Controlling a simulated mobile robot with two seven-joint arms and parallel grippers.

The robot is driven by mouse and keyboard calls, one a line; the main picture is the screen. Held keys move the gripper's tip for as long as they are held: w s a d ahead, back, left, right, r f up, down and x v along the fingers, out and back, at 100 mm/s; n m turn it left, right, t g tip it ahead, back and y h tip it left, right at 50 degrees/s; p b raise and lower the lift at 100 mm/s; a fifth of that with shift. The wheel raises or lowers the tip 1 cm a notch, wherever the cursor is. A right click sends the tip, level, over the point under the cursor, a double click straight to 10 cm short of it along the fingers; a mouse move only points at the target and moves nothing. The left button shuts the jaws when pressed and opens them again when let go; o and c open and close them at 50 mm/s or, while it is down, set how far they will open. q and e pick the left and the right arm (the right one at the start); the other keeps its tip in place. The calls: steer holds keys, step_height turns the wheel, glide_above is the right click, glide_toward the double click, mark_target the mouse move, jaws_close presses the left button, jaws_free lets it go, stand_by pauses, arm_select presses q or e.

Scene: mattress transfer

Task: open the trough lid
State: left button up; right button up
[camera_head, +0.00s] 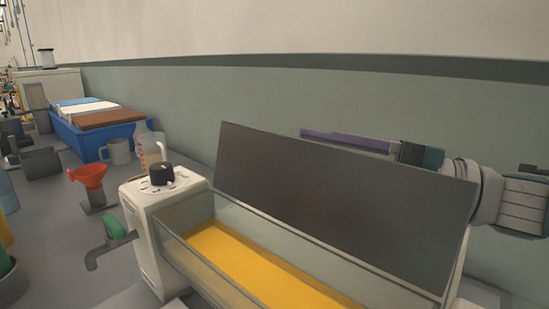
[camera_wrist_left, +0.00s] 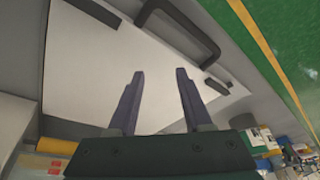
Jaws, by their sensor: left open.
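The trough (camera_head: 222,222) stands in the lower middle of the head view, with glass-like walls and yellow contents inside. Its dark grey lid (camera_head: 345,205) is raised and tilted up along the far side, so the inside shows. My right gripper (camera_head: 318,136) reaches in from the right behind the lid's upper edge. I see its finger side-on; the lid hides its lower part, and I cannot tell whether it touches the lid. My left gripper (camera_wrist_left: 160,73) is open and empty in the left wrist view, its two fingers apart in front of a white panel (camera_wrist_left: 95,65).
A white unit with a black knob (camera_head: 161,174) and a green-handled tap (camera_head: 115,228) adjoin the trough's left end. A wall runs close behind.

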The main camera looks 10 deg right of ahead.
jaws_close()
stand_by(1.0)
